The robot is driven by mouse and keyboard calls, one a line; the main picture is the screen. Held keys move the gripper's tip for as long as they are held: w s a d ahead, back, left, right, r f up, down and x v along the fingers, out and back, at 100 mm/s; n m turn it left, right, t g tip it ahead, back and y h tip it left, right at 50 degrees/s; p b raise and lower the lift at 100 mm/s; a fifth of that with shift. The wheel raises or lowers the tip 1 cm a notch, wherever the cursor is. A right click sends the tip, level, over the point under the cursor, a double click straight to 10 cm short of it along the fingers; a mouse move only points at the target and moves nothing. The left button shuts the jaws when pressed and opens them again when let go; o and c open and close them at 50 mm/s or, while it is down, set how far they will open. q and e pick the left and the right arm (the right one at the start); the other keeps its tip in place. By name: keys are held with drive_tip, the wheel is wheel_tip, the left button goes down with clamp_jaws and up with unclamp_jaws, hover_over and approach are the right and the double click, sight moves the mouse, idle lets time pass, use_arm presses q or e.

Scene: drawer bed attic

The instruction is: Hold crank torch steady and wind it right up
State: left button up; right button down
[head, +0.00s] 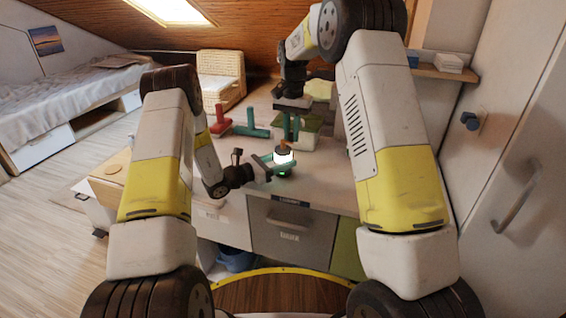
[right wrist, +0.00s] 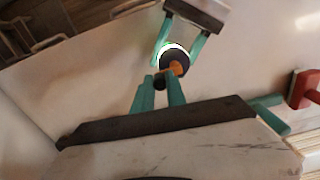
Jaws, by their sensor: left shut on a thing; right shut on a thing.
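The crank torch (head: 284,158) stands upright near the desk's front edge, its upper part glowing white with green light at its foot. In the right wrist view the torch (right wrist: 173,54) shows from above with an orange crank (right wrist: 177,68) and a dark knob (right wrist: 160,82). My left gripper (head: 276,160) is shut on the torch's body from the left; its teal fingers straddle it in the right wrist view. My right gripper (head: 290,138) points down from above, shut on the crank knob. The fingers partly hide the knob.
A red piece (head: 220,120) and a teal piece (head: 252,130) are on the desk behind the torch, left of a green-and-white box (head: 310,138). Drawers (head: 289,235) are below the desk edge. The desktop right of the torch is clear.

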drive_tip(key=shift+f, duration=0.1)
drive_tip(key=c, duration=1.3)
unclamp_jaws()
wheel_tip(320, 180, up, 12)
drive_tip(key=shift+r, duration=0.1)
